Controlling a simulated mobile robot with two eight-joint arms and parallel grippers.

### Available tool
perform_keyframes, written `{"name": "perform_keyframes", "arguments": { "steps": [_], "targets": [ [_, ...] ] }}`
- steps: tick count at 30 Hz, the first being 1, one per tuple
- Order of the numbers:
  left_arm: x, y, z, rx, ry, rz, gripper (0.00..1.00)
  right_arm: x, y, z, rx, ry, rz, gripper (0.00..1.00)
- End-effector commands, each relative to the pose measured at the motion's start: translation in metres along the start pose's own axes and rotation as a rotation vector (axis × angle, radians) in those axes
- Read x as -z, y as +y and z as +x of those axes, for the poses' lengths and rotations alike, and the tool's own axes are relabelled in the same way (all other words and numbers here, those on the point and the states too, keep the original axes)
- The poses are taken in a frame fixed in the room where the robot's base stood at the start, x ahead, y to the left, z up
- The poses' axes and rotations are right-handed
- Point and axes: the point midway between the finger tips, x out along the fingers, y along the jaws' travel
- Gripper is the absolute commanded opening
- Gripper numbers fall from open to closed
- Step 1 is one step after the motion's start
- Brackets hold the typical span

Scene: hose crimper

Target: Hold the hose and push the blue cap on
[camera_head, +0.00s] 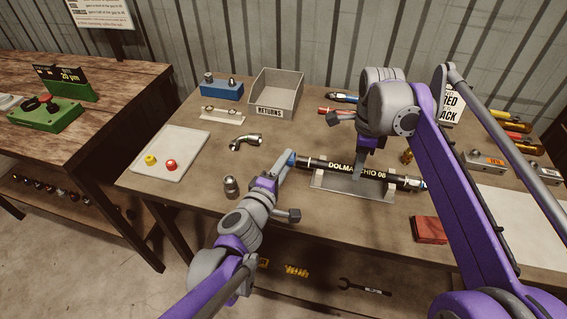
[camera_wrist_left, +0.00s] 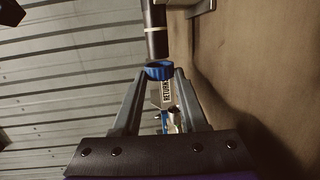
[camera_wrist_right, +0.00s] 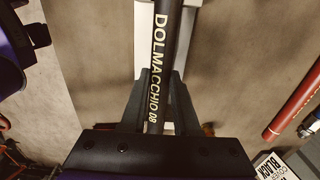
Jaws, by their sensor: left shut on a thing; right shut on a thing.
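The black hose (camera_head: 318,164), lettered DOLMACCHIO 08, lies across a grey metal cradle (camera_head: 345,187) on the bench. My right gripper (camera_head: 361,170) is shut on the hose's middle from above; the hose also runs between its fingers in the right wrist view (camera_wrist_right: 167,50). My left gripper (camera_head: 287,160) is shut on the blue cap (camera_head: 291,159) at the hose's left end. In the left wrist view the blue cap (camera_wrist_left: 159,71) is in line with the hose end (camera_wrist_left: 156,42), very close to it; whether they touch is unclear.
A pale mat (camera_head: 185,143) with a yellow cap (camera_head: 150,160) and a red cap (camera_head: 171,165) lies left. A bent metal fitting (camera_head: 245,142), a metal cylinder (camera_head: 231,187) and the returns bin (camera_head: 277,93) stand near my left gripper. A dark red block (camera_head: 429,230) lies at the front.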

Motion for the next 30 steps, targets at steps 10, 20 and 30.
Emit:
{"name": "perform_keyframes", "arguments": {
  "steps": [10,20,30],
  "targets": [
    [-0.009,0.000,0.002,-0.001,0.000,0.000,0.00,0.000,0.000,0.000,0.000,0.000,0.000,0.00],
    [-0.018,0.000,0.003,0.000,-0.002,0.000,0.00,0.000,0.000,0.000,0.000,0.000,0.000,0.00],
    [-0.021,0.000,0.003,0.001,-0.002,0.001,0.66,-0.001,0.000,0.000,0.000,-0.002,-0.001,0.00]
  ]
}}
